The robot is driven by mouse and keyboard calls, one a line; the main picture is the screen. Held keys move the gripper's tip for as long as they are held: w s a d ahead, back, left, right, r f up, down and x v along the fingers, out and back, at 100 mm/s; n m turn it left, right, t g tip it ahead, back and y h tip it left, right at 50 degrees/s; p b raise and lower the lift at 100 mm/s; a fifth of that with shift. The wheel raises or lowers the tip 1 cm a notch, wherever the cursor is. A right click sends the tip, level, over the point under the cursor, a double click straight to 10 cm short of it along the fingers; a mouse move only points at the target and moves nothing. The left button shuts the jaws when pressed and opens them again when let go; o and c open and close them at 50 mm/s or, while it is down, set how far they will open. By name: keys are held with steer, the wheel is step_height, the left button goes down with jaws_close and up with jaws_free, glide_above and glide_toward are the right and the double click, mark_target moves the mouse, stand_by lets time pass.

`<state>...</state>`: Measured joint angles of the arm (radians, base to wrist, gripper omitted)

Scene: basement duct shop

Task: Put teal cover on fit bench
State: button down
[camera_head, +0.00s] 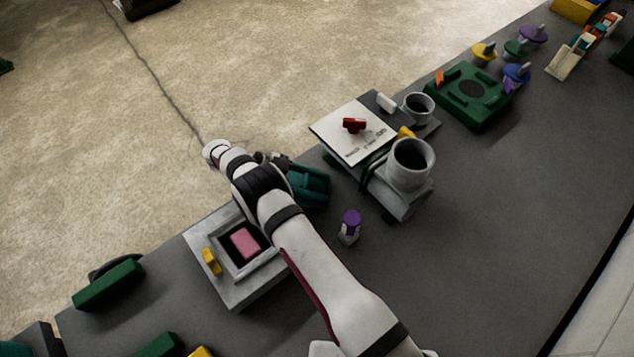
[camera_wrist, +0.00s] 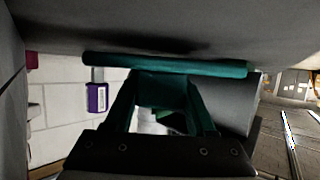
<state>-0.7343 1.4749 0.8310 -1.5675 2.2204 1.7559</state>
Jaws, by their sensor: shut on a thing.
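The teal cover (camera_head: 310,186) is in my gripper, beside the wrist and above the dark bench top, partly hidden by my arm in the head view. In the wrist view, the teal cover (camera_wrist: 165,65) shows as a long bar with teal parts below it, running down toward my gripper (camera_wrist: 162,110). My gripper is shut on it; the exact contact is hard to make out. Nothing is plainly labelled as the fit bench. A grey square fixture (camera_head: 222,283) with a dark recess holding a pink block (camera_head: 244,242) lies left of the arm.
A purple-topped piece (camera_head: 351,224) stands right of the arm. Behind it are a grey cup (camera_head: 410,165) and a white sheet (camera_head: 335,131) with a red part (camera_head: 354,125). A green fixture (camera_head: 470,108) is farther right. The bench's right front is clear.

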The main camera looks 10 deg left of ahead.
mark_target(294, 178)
steer(key=shift+s+d+f, duration=0.1)
steer(key=shift+f, duration=0.4)
steer(key=shift+c, duration=1.1)
jaws_free()
steer(key=shift+r, duration=0.1)
steer(key=v, duration=0.2)
steer(key=r+v, duration=0.1)
steer(key=v, duration=0.1)
steer(key=shift+d, duration=0.15)
steer(key=shift+v, duration=0.95)
